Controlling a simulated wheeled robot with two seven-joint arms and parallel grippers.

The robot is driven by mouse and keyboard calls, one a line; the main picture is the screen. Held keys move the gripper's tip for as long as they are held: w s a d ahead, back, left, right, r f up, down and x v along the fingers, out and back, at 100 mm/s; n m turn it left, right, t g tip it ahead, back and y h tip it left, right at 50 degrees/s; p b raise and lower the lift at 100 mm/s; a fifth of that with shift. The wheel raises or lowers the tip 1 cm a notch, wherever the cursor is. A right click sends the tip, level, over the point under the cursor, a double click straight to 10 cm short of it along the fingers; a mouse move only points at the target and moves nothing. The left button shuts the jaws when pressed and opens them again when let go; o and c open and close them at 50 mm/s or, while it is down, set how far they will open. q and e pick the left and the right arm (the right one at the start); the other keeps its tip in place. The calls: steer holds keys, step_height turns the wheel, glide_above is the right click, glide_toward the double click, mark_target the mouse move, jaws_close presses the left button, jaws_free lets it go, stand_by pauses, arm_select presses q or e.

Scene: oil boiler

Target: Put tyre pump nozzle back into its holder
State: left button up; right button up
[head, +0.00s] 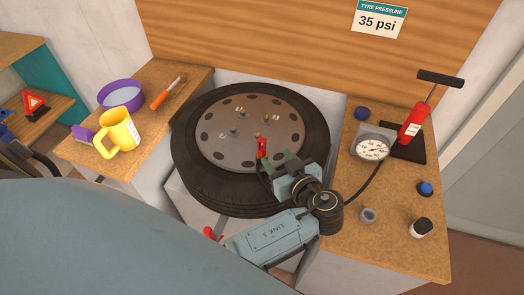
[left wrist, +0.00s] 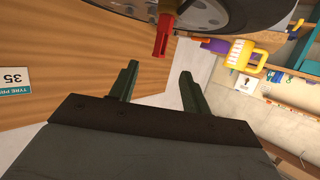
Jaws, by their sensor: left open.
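The red tyre pump nozzle (head: 261,147) stands upright at the wheel (head: 248,112), near the front edge of its metal disc. My left gripper (head: 277,163) is close beside the nozzle on its near right side. In the left wrist view the nozzle (left wrist: 161,40) lies just beyond the open fingertips (left wrist: 160,72), with nothing between the fingers. A dark hose (head: 372,183) runs from the gauge side and passes behind my left arm. A small grey ring-shaped cup (head: 369,215) on the right bench may be the holder; I cannot tell for sure. My right gripper is not in view.
The left bench holds a yellow mug (head: 118,131), a purple bowl (head: 121,96) and an orange screwdriver (head: 162,97).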

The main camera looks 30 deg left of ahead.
mark_target(264, 144)
arm_select(q)
steer(key=p+x, duration=0.1)
steer(key=x, duration=0.9)
steer(key=shift+w+a, duration=0.1)
jaws_close()
